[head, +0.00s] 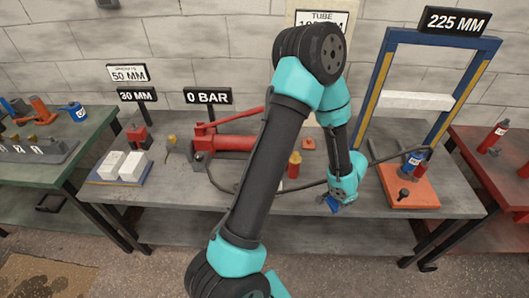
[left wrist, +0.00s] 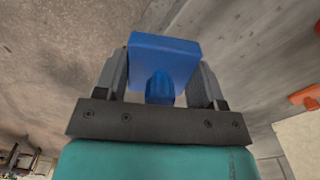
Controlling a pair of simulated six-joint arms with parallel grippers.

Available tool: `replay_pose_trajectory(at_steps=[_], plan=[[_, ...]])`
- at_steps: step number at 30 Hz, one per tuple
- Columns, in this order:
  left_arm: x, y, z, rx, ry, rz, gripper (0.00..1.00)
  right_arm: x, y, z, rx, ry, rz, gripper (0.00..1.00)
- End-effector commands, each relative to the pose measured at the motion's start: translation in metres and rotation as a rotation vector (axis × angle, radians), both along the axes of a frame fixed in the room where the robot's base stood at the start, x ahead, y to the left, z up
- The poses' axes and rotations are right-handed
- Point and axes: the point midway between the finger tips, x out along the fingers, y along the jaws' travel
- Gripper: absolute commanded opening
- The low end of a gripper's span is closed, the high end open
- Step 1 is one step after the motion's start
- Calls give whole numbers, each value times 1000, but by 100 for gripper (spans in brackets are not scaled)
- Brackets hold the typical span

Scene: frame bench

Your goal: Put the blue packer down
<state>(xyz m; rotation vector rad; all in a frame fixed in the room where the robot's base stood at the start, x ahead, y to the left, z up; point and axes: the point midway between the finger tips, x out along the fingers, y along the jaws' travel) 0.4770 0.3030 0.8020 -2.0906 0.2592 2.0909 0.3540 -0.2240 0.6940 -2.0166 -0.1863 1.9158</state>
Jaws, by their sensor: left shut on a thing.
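The blue packer (left wrist: 164,58) is a blue block with a rounded stem, held between the two fingers of my left gripper (left wrist: 162,84) in the left wrist view. In the head view, my left gripper (head: 337,198) points down near the front edge of the middle bench, right of centre. A small part of the blue packer (head: 332,205) shows below it. I cannot tell whether the packer touches the bench top. My right gripper is not in view.
The grey middle bench (head: 260,201) has a red pump (head: 230,143) with a hose at centre-left. White blocks (head: 122,166) lie on a tray at left. Bare bench top lies around the gripper.

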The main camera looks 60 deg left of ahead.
Motion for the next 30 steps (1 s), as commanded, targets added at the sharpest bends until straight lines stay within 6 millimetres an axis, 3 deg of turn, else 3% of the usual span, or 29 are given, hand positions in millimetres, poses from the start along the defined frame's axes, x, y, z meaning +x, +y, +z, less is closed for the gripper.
replay_pose_trajectory(at_steps=[20, 30], plan=[[-1, -6, -3, 1, -1, -4, 34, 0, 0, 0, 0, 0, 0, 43], [32, 14, -7, 2, -3, -1, 34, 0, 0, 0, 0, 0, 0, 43]])
